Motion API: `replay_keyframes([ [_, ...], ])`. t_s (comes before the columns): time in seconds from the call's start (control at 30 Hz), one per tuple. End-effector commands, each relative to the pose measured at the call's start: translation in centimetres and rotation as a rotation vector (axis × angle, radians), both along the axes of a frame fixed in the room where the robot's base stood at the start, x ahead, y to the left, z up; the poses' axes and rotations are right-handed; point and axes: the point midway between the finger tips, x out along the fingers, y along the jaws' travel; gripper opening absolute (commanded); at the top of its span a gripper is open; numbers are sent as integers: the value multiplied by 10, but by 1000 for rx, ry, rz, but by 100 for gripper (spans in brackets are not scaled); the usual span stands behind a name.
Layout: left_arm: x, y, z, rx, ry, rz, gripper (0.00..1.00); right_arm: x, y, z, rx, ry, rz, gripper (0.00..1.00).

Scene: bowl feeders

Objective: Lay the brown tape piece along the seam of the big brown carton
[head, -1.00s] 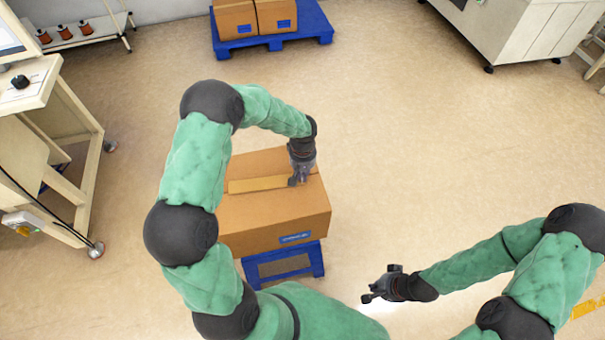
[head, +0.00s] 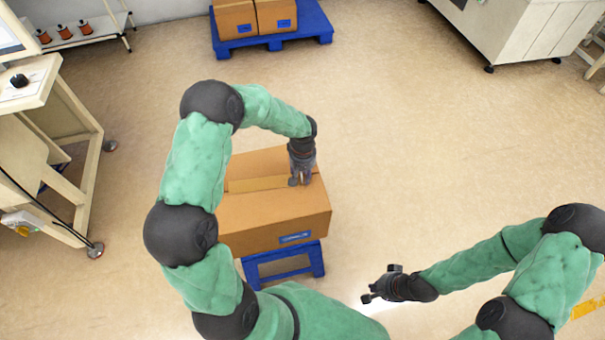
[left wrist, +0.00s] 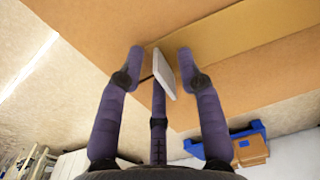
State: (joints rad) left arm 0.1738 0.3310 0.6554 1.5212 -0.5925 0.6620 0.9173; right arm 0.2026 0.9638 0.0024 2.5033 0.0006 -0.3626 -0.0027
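The big brown carton (head: 285,212) stands on a blue stand, left of centre in the head view. The brown tape piece (head: 258,184) lies along the middle of its top as a lighter strip. It also shows as a lighter band in the left wrist view (left wrist: 252,40). My left gripper (head: 299,183) points down over the right end of the tape. In the left wrist view its fingers (left wrist: 160,62) are spread, with no tape between them and a pale flat piece by the middle finger. My right gripper (head: 370,297) is away from the carton, too small to read.
The blue stand (head: 284,264) is under the carton. A blue pallet (head: 312,22) with smaller cartons (head: 254,15) is at the back. A workbench (head: 45,150) stands at the left and a pale cabinet (head: 530,32) at the back right. The floor right of the carton is clear.

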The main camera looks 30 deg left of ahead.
Motion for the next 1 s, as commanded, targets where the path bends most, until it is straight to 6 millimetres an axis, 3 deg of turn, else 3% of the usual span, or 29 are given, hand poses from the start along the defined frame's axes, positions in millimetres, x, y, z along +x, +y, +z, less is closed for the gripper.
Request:
replay_keyframes([
  [0.37, 1, 0, 10, 1, -1, 0, 37, 0, 0, 0, 0, 0, 0, 0],
  [0.8, 1, -1, 91, 1, -4, 0, 37, 0, 0, 0, 0, 0, 0, 0],
  [1.0, 1, -1, 113, 1, -1, -1, 37, 0, 0, 0, 0, 0, 0, 0],
])
